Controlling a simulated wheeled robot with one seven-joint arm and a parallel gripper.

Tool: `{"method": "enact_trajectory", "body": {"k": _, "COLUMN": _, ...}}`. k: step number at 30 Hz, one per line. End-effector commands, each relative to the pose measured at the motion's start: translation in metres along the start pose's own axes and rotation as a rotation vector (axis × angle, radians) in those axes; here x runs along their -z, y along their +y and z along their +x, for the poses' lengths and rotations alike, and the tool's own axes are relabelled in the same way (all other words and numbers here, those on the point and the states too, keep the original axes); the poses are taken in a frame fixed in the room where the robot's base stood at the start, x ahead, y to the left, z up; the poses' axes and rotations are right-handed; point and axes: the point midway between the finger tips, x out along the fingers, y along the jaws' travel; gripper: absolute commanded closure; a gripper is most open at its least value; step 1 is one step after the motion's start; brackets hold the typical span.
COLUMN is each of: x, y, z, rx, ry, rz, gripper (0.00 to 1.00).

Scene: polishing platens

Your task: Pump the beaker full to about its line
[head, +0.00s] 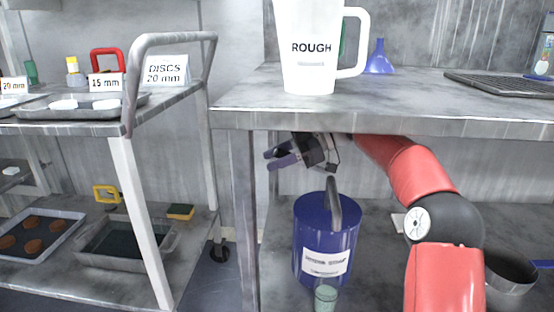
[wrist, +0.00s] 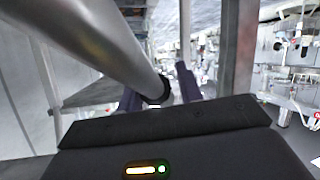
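A blue drum (head: 325,235) with a white label stands on the lower shelf under the bench. A curved grey spout (head: 334,205) rises from its top. A small greenish beaker (head: 325,297) stands in front of the drum at the picture's bottom edge; its line and level cannot be made out. My gripper (head: 269,159) is above and left of the drum, under the bench top, pointing left. Its purple fingers are apart and appear empty. In the wrist view, a grey metal tube (wrist: 100,40) passes close in front of the fingers; whether they touch it is unclear.
The bench top (head: 400,122) hangs close above my gripper, with a leg (head: 243,190) at left. A grey bowl (head: 510,275) is at lower right. A cart (head: 150,220) stands at left.

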Motion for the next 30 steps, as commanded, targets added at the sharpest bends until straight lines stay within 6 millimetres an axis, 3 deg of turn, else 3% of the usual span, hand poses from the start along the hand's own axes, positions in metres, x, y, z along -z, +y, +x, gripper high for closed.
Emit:
{"method": "enact_trajectory", "body": {"k": 3, "x": 0.000, "y": 0.000, "z": 0.000, "rx": 0.000, "ry": 0.000, "rz": 0.000, "gripper": 0.65}}
{"method": "enact_trajectory", "body": {"k": 11, "x": 0.000, "y": 0.000, "z": 0.000, "rx": 0.000, "ry": 0.000, "rz": 0.000, "gripper": 0.99}}
{"method": "enact_trajectory", "body": {"k": 30, "x": -0.010, "y": -0.001, "z": 0.001, "rx": 0.008, "ry": -0.073, "rz": -0.010, "gripper": 1.00}}
